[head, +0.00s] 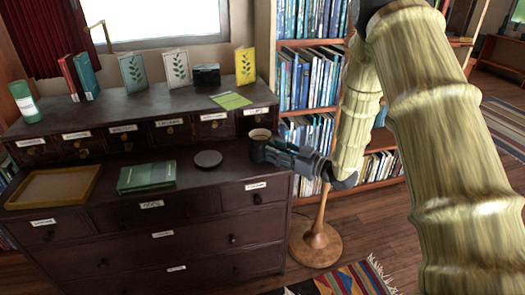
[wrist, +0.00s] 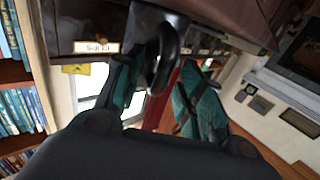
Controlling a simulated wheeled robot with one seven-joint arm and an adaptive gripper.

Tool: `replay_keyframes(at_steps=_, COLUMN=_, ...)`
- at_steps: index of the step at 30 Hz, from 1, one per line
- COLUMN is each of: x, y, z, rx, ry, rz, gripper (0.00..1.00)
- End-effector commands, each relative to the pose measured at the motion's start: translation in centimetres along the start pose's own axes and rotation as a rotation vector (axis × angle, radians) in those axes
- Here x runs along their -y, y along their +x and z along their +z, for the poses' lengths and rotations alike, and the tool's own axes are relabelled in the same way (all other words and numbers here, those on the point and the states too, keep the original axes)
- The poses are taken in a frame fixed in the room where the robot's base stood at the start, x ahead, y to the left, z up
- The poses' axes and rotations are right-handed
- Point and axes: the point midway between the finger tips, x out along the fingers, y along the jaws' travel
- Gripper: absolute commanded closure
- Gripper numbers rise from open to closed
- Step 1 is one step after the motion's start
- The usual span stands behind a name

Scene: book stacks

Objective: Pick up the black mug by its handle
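The black mug (head: 258,146) stands at the right end of the dresser's lower top, with brown contents showing at its rim. My gripper (head: 279,149) reaches it from the right in the head view. In the wrist view, the mug (wrist: 150,22) is at the top centre, with its dark looped handle (wrist: 168,62) pointing into the gap of my gripper (wrist: 163,72). The two teal-padded fingers are apart, one on each side of the handle. The left finger is very close to the handle; I cannot tell if it touches. A gap shows on the right.
A dark round coaster (head: 208,158), a green book (head: 146,177) and a wooden tray (head: 55,187) lie on the dresser (head: 100,215). Small labelled drawers rise behind the mug. A bookcase (head: 309,85) and a round wooden stand (head: 315,242) are to the right.

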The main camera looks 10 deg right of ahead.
Motion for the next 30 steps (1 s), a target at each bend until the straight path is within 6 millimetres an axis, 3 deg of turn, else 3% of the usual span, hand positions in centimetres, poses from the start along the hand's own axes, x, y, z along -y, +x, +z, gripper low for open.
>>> replay_keyframes(at_steps=7, x=-0.03, y=0.25, z=0.01, rx=0.0, ry=0.0, rz=0.001, gripper=0.62)
replay_keyframes(at_steps=13, x=-0.02, y=0.24, z=0.01, rx=0.0, ry=0.0, rz=0.001, gripper=0.98)
replay_keyframes(at_steps=14, x=-0.01, y=0.24, z=0.02, rx=0.001, ry=0.0, rz=0.001, gripper=1.0)
replay_keyframes(at_steps=30, x=-0.05, y=0.21, z=-0.28, rx=-0.001, ry=-0.001, rz=0.001, gripper=1.0)
